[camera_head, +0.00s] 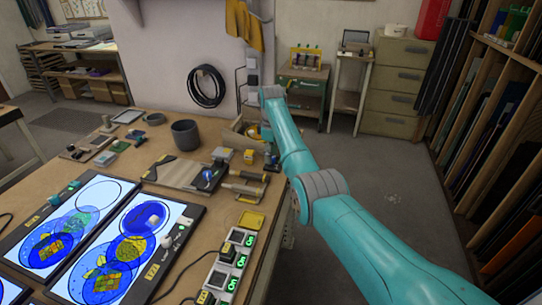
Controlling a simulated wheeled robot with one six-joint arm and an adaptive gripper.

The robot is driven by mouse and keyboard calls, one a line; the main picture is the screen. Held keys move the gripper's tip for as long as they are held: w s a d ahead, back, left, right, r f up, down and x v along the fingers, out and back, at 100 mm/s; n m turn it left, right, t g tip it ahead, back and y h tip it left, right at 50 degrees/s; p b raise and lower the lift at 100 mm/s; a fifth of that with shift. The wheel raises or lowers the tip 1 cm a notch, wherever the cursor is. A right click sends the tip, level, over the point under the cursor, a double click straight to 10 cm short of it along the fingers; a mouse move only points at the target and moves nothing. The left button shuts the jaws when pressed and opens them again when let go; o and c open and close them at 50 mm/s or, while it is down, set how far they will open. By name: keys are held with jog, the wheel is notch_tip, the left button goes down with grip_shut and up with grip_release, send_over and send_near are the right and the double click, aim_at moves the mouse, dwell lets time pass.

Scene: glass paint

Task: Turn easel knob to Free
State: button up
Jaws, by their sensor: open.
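No knob with a readable "Free" mark shows, and I cannot tell which part is the easel knob. A grey tilted board (172,172) on the workbench carries a small blue-and-white round part (208,175). A pale knob (166,241) sits on the right edge of the nearer lit panel (186,214). My teal arm reaches from the lower right to the far right end of the bench. My gripper (271,161) appears small and dark below the arm's far end, right of the board. It is open and apart from these knobs; its fingertips are hard to make out.
The wooden workbench (228,208) holds lit panels with coloured glass, a dark pot (185,135), yellow-tipped tools (247,183) and a power strip (229,268) with green "On" lights. Open floor (392,180) lies to the right, before a shelf rack (490,130).

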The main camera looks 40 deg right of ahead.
jog(key=shift+f, duration=0.45)
grip_shut()
jog(key=shift+m, duration=0.4)
jog(key=m, duration=0.5)
jog(key=shift+m, duration=0.3)
jog(key=m, duration=0.5)
jog(key=shift+d+m, duration=0.1)
jog(key=shift+m, duration=0.2)
